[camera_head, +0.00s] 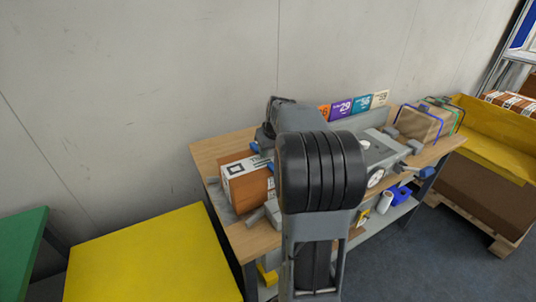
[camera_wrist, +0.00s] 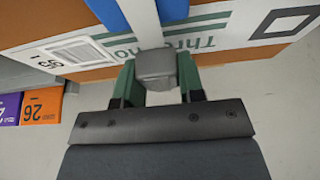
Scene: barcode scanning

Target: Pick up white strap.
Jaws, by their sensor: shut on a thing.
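The white strap (camera_wrist: 143,22) runs down from the top edge of the wrist view, across the face of a cardboard box (camera_wrist: 92,75). A grey block (camera_wrist: 155,65) sits at its lower end. My gripper (camera_wrist: 157,82) is shut on this grey block, with one green finger on each side. The strap's upper part is cut off by the picture edge. In the head view my arm hides the gripper, and I cannot make out the white strap there.
In the head view, a box with a white label (camera_head: 235,170) stands on the wooden bench (camera_head: 212,150). A scale (camera_head: 375,178) is right of my arm. A yellow table (camera_head: 150,258) stands at front left.

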